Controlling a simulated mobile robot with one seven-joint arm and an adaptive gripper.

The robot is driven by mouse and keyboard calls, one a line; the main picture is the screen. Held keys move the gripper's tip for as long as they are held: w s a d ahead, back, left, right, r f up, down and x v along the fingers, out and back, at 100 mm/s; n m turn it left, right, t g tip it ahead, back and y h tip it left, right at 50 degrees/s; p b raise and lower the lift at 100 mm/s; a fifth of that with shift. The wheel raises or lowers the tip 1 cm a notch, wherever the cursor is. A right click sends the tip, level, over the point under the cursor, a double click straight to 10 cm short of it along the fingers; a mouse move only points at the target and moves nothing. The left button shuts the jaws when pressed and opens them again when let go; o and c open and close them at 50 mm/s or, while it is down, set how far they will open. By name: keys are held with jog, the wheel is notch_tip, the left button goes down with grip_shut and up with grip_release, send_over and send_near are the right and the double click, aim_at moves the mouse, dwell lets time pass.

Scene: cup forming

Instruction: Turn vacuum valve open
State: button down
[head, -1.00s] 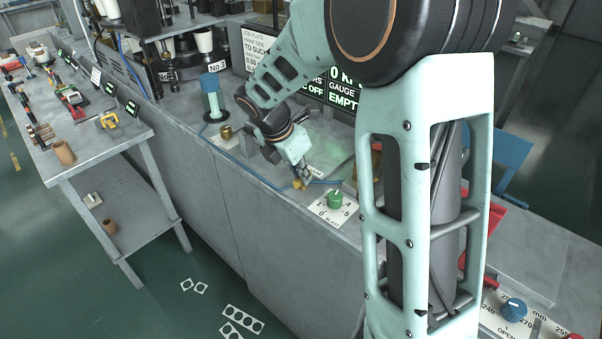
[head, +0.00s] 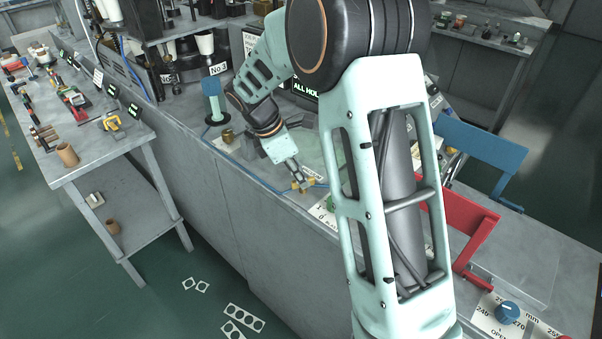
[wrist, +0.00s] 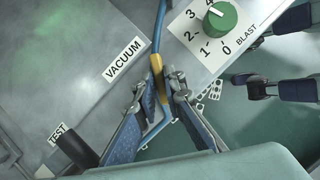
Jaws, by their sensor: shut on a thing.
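The vacuum valve (wrist: 156,66) is a small yellow part in line with a blue hose, beside the VACUUM label (wrist: 124,61) on the grey bench. In the head view the yellow valve (head: 310,184) sits near the bench's front edge. My gripper (wrist: 161,90) is shut on the yellow valve, one fingertip on each side. In the head view my gripper (head: 300,181) reaches down to it from the upper left. The fingers hide part of the valve, so I cannot tell exactly how its handle is turned.
A green BLAST knob (wrist: 220,15) on a white numbered plate (wrist: 199,35) is close to the right of the valve. A black part by the TEST label (wrist: 59,134) is at lower left. Red (head: 470,230) and blue (head: 483,150) brackets stand right of my arm.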

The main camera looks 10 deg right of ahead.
jog(key=m+g+p, duration=0.1)
jog(key=m, duration=0.2)
jog(key=m+g+p, duration=0.1)
jog(key=m, duration=0.2)
jog(key=shift+w+r+y+p, duration=0.1)
jog(key=shift+w+y+p, duration=0.1)
jog(key=shift+y+p, duration=0.15)
jog(key=m+g, duration=0.1)
jog(key=m, duration=0.1)
jog(key=m+g+y+p, duration=0.1)
jog(key=m, duration=0.2)
jog(key=shift+w+d+m, duration=0.1)
jog(key=shift+m, duration=0.2)
jog(key=c, duration=2)
grip_release()
jog(key=v, duration=1.2)
jog(key=shift+d, duration=0.2)
